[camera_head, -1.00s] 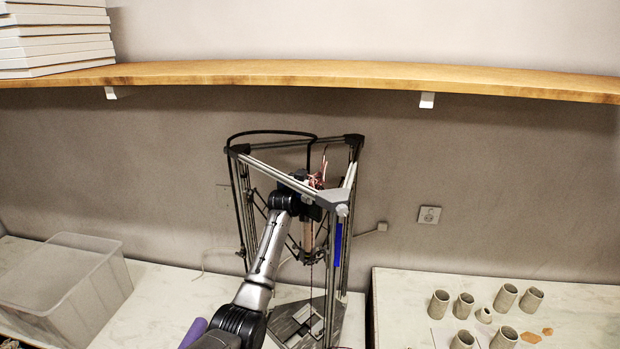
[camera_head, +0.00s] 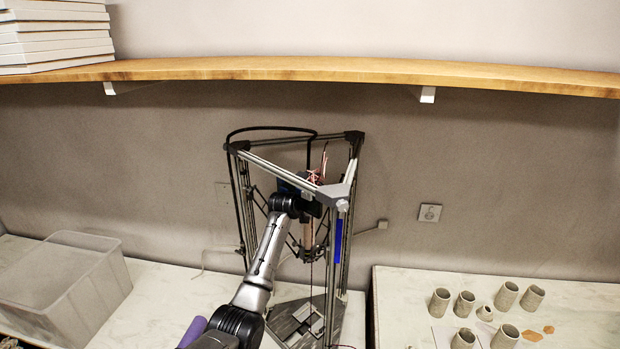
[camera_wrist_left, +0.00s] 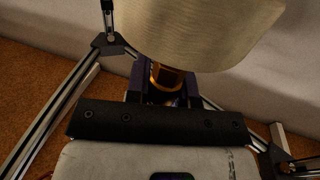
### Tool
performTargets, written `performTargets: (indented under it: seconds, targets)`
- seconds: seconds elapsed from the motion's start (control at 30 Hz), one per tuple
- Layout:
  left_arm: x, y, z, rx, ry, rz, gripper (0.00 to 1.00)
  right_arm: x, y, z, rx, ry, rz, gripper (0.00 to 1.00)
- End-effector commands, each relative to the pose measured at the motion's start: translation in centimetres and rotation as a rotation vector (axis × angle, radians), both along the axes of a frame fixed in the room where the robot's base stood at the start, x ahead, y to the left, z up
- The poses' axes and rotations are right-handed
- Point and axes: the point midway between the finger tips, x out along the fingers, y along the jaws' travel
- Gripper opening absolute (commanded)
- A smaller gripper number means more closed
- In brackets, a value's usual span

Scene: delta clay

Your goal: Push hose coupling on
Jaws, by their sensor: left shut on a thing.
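The delta clay printer, a frame of metal rods with grey corners (camera_head: 335,190), stands against the wall. A black hose (camera_head: 270,129) arcs over its top and drops inside the frame. A cream tube (camera_head: 308,236) hangs in the frame; what looks like the same tube fills the upper wrist view (camera_wrist_left: 195,30). My left gripper (camera_wrist_left: 163,84) reaches into the upper frame and is shut on a brass-coloured coupling (camera_wrist_left: 168,75), close to the cream tube. Whether coupling and tube touch, I cannot tell. The printer's front corner partly hides this gripper in the head view. My right gripper is out of view.
Metal rods and bars surround my left gripper closely. A wooden shelf (camera_head: 350,70) runs above the printer. A clear bin (camera_head: 75,285) stands at the left. Several clay cups (camera_head: 465,304) stand on the right table. A wall socket (camera_head: 430,213) is behind.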

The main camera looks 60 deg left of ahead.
Motion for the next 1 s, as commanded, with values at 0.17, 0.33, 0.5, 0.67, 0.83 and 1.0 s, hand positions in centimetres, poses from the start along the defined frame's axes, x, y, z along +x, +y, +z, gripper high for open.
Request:
performTargets:
  seconds: [0.17,0.33,0.5,0.67,0.83,1.0]
  targets:
    - [-0.01,0.02,-1.06,0.000,0.001,0.000,0.00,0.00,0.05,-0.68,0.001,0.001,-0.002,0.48]
    - [0.01,-0.01,-1.12,-0.001,0.003,-0.001,0.24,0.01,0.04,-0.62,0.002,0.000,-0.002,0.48]
    - [0.01,-0.01,-1.09,0.000,0.002,-0.001,0.40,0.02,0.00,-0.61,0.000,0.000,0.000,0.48]
    - [0.01,-0.01,-1.05,0.000,0.001,0.000,0.48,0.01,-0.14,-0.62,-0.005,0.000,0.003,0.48]
    - [-0.04,-0.04,-1.05,0.000,0.001,-0.001,0.48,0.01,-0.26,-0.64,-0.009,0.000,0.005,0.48]
    - [-0.69,-0.51,-1.17,0.000,0.000,-0.002,0.48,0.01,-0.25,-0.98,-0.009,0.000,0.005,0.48]
